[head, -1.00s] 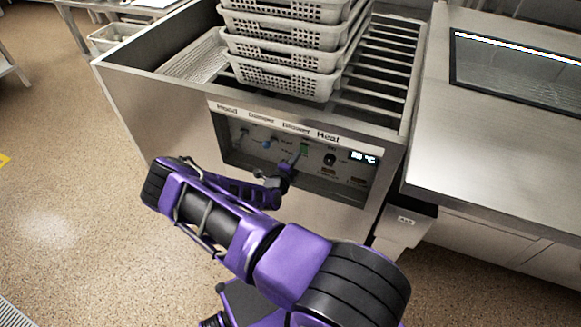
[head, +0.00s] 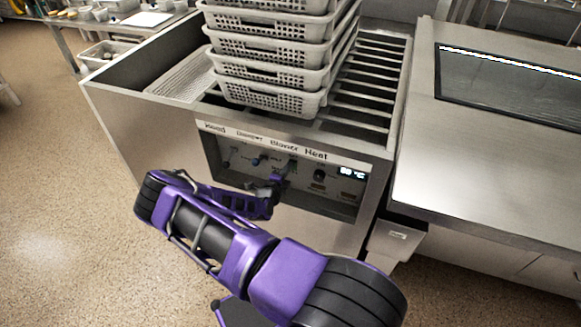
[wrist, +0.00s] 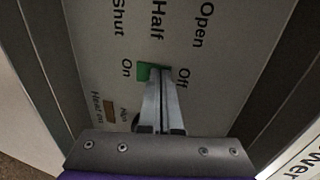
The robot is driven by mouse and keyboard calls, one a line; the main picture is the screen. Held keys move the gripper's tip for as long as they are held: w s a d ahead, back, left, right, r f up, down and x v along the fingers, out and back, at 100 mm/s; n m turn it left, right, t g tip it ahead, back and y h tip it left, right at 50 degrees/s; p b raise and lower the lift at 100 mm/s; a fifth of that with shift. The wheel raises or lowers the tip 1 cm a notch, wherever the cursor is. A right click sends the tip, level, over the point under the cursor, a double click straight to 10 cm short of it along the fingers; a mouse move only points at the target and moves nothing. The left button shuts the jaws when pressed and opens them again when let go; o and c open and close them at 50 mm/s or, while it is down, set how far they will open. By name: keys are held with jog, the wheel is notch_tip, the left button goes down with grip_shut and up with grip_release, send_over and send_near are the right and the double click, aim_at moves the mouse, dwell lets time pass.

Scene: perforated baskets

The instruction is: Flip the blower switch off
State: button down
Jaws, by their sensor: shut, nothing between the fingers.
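The blower switch is a small green rocker (wrist: 144,71) on the control panel. It sits between the labels "On" and "Off" in the wrist view, with green showing on the "On" side. My gripper (wrist: 159,74) is shut and empty. Its fingertips are over or against the switch and cover the part towards "Off"; I cannot tell whether they touch. In the head view, my gripper (head: 279,174) is at the panel (head: 228,178) below the "Blower" label and hides most of the switch.
Damper labels "Open", "Half" and "Shut" lie beside the switch in the wrist view. A blue-tipped knob (head: 256,161) is left of my gripper, and a black knob (head: 319,175) and lit display (head: 351,172) are right. Stacked perforated baskets (head: 270,75) stand above.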

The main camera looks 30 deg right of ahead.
jog(key=r+p+v, duration=0.1)
jog(key=p+v, duration=0.1)
jog(key=v, duration=1.1)
jog(key=shift+s+r, duration=0.2)
jog(key=shift+r, duration=0.2)
